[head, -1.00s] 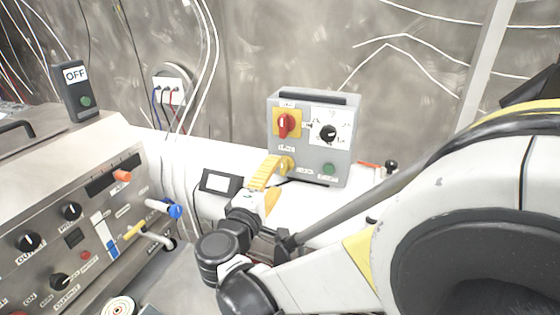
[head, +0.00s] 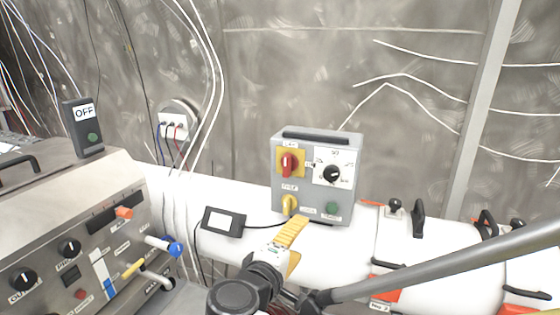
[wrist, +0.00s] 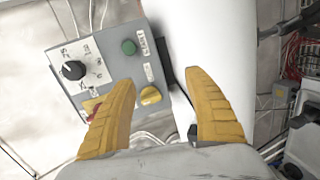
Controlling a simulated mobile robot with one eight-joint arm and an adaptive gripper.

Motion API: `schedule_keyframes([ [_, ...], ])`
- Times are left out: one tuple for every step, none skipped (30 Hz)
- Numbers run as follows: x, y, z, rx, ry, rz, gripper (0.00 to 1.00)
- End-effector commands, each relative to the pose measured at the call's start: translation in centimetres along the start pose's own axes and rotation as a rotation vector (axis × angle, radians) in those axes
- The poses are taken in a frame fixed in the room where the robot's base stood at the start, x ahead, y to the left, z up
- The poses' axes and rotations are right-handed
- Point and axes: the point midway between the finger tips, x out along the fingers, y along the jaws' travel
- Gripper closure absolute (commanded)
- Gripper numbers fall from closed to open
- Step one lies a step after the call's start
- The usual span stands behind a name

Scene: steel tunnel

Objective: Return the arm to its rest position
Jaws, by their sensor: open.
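My gripper (head: 298,240) shows in the head view with yellow fingers. It is below and in front of a grey control box (head: 310,193), apart from it. In the wrist view the two fingers (wrist: 160,78) are spread wide with nothing held between them. The box (wrist: 110,62) carries a red switch (head: 289,164) on a yellow plate, a black dial (head: 332,174), a yellow knob (head: 290,204) and a green button (head: 332,208). My arm reaches in from the lower right; part of it is out of frame.
The box stands on a white pipe (head: 345,245). A small display device (head: 222,221) lies left of it. A metal panel with knobs (head: 90,235) and an OFF-marked box (head: 84,128) stand at left. Black handles (head: 419,218) stick up at right.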

Motion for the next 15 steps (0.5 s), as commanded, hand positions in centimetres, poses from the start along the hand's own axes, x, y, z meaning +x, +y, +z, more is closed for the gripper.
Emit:
schedule_keyframes([
  [1.1,-0.1,3.5,0.055,-0.047,-0.083,0.39],
  [1.6,-0.5,5.3,0.094,-0.07,-0.138,0.39],
  [1.9,-1.0,7.7,0.153,-0.1,-0.212,0.39],
  [1.9,-1.4,9.4,0.201,-0.123,-0.266,0.39],
  [1.8,-1.9,11.0,0.251,-0.142,-0.318,0.39],
  [1.5,-2.5,13.1,0.322,-0.169,-0.383,0.39],
  [1.1,-3.0,14.4,0.378,-0.187,-0.43,0.39],
  [0.6,-3.4,15.7,0.436,-0.204,-0.475,0.39],
  [-0.2,-4.0,17.3,0.518,-0.226,-0.531,0.39],
  [-0.9,-4.5,18.3,0.58,-0.24,-0.569,0.39],
  [-1.6,-4.9,19.1,0.643,-0.253,-0.605,0.39],
  [-2.5,-5.3,20.0,0.726,-0.267,-0.647,0.39],
  [-3.2,-5.6,20.6,0.786,-0.276,-0.675,0.39],
  [-3.8,-5.9,21.0,0.844,-0.283,-0.699,0.39],
  [-4.6,-6.2,21.4,0.914,-0.29,-0.726,0.39],
])
